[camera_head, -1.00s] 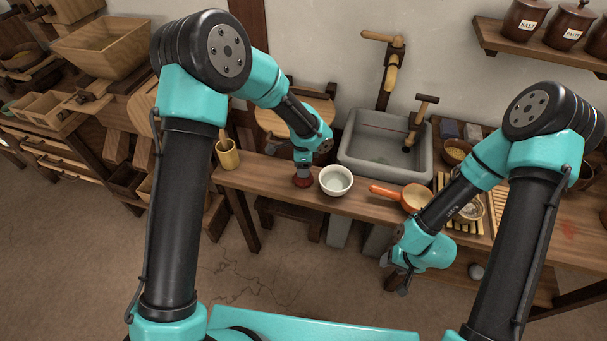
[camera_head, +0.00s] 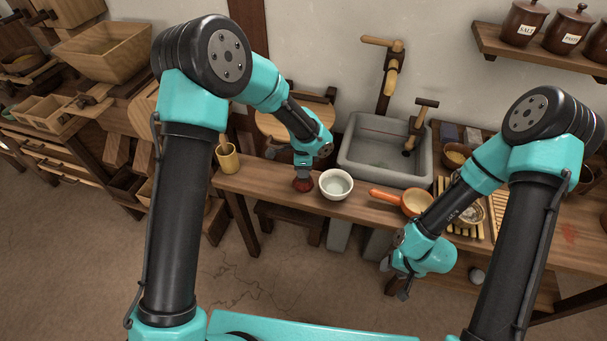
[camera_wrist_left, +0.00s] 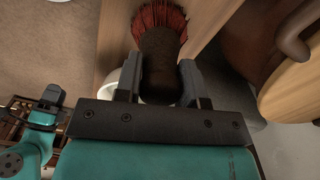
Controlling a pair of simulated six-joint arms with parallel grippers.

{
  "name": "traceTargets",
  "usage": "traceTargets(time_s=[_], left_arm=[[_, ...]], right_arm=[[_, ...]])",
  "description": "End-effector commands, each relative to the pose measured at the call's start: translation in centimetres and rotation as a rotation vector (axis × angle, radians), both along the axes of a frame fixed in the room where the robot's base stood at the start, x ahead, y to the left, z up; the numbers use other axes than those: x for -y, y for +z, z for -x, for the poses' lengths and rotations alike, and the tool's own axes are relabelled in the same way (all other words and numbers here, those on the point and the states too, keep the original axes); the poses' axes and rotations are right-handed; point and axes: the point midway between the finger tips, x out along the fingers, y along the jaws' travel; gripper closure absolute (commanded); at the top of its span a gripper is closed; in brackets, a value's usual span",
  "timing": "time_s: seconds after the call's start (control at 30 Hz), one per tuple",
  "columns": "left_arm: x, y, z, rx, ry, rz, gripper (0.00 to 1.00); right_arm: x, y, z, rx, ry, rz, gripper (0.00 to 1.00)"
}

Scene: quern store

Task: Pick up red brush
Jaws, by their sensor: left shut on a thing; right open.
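The red brush (camera_head: 302,185) is on the wooden counter, left of the white bowl (camera_head: 336,184). My left gripper (camera_head: 302,170) is above it, pointing down, and is shut on its dark handle. In the left wrist view the brush (camera_wrist_left: 160,50) has red bristles and a dark brown body between the two fingers of my left gripper (camera_wrist_left: 160,82). The bristles are at or near the counter top; I cannot tell if they touch it. My right gripper (camera_head: 397,282) is open and empty, low in front of the counter's edge.
A pan with an orange handle (camera_head: 385,195) lies right of the bowl. A grey sink (camera_head: 352,165) with a wooden tap is behind. A wooden cup (camera_head: 228,160) stands at the counter's left end. Slatted racks (camera_head: 470,230) are at the right.

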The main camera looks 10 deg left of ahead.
Motion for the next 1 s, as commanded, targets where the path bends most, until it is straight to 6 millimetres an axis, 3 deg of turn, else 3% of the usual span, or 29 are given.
traceTargets(time_s=[0.17,0.5,0.77,1.0], left_arm=[[0.0,0.5,0.0,0.002,0.0,0.0,1.0],[0.1,3.8,0.2,0.002,-0.001,0.001,1.0],[0.7,4.0,4.5,0.0,-0.003,0.0,1.0],[1.4,4.5,10.4,-0.001,-0.004,-0.001,1.0]], right_arm=[[0.0,0.0,0.0,0.0,0.0,0.0,0.48],[0.0,0.0,0.0,0.0,0.0,0.0,0.48],[0.0,0.0,0.0,0.0,0.0,0.0,0.48],[0.0,0.0,0.0,0.0,0.0,0.0,0.48]])
